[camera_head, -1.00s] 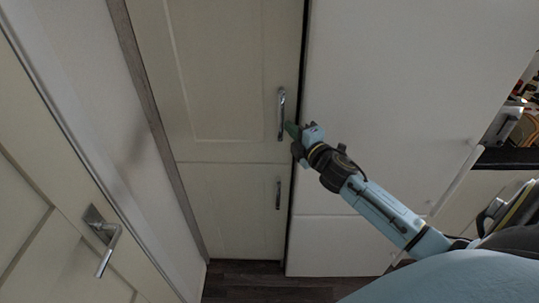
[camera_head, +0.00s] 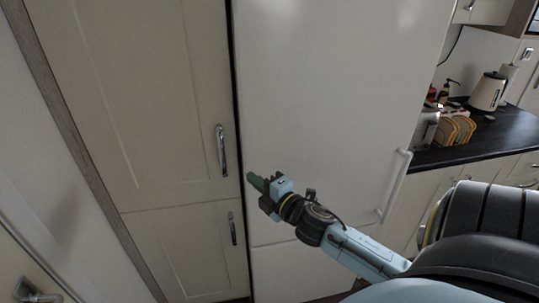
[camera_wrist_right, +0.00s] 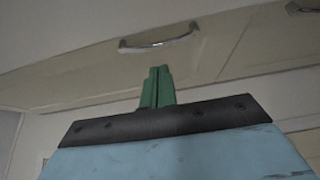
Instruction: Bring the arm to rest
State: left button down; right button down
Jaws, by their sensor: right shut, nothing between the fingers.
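My right arm reaches in from the lower right in the head view. Its gripper (camera_head: 257,183) has green fingers that are shut with nothing between them. The fingers point up and left, in front of the left edge of the white fridge door (camera_head: 315,110). In the right wrist view the green fingers (camera_wrist_right: 158,86) lie together, and a chrome handle (camera_wrist_right: 160,41) shows beyond them. I cannot see my left gripper.
A tall cream cupboard with an upper handle (camera_head: 222,150) and a lower handle (camera_head: 232,228) stands left of the gripper. The fridge handle (camera_head: 395,187) is at right. A door handle (camera_head: 35,292) shows lower left.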

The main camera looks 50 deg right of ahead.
jog(key=shift+s+d, duration=0.15)
jog(key=shift+s, duration=0.85)
jog(key=shift+s+d, duration=0.15)
jog(key=shift+s, duration=0.85)
jog(key=shift+r, duration=0.1)
jog(key=s+a+f+m+g+h+b, duration=0.15)
jog(key=s+f+m+g, duration=0.3)
jog(key=f, duration=1.35)
jog(key=s+f+m+g+y+b, duration=0.1)
jog(key=s+f+m+g+b, duration=0.3)
jog(key=f, duration=1.5)
jog(key=s+a+f+m+g+b, duration=0.1)
jog(key=s+a+f+m+g, duration=0.2)
jog(key=s+a+f, duration=0.3)
jog(key=s+a+f+m+g+y+b, duration=0.1)
jog(key=s+a+f+g, duration=0.4)
jog(key=s+f, duration=1.2)
jog(key=s+a+m+b, duration=0.1)
jog(key=s+a+m, duration=0.1)
jog(key=s, duration=0.3)
jog(key=shift+s+a, duration=0.2)
jog(key=shift+s, duration=0.1)
jog(key=shift+m+g+y, duration=0.25)
